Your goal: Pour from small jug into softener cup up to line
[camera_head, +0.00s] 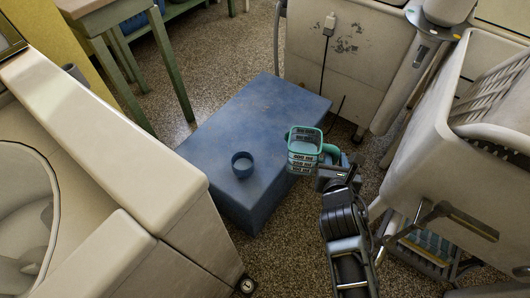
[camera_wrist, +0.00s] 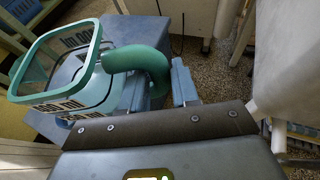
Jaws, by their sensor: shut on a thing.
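The small jug (camera_head: 303,152) is clear with a teal rim and handle and dark measuring marks. My gripper (camera_head: 333,160) is shut on the jug's teal handle and holds it over the right edge of the blue bench. In the wrist view the jug (camera_wrist: 80,83) is at the upper left, and its handle lies between my gripper's fingers (camera_wrist: 158,82). The softener cup (camera_head: 242,164) is a small dark blue round cup standing upright on the bench, left of the jug and apart from it. Its fill line and the liquid level in the jug cannot be made out.
The blue bench (camera_head: 262,118) is otherwise bare. A cream washer (camera_head: 130,150) stands close on the left. Another washer (camera_head: 345,55) is behind, and a tub with a wringer (camera_head: 440,130) is on the right. Speckled floor (camera_head: 285,230) is open in front.

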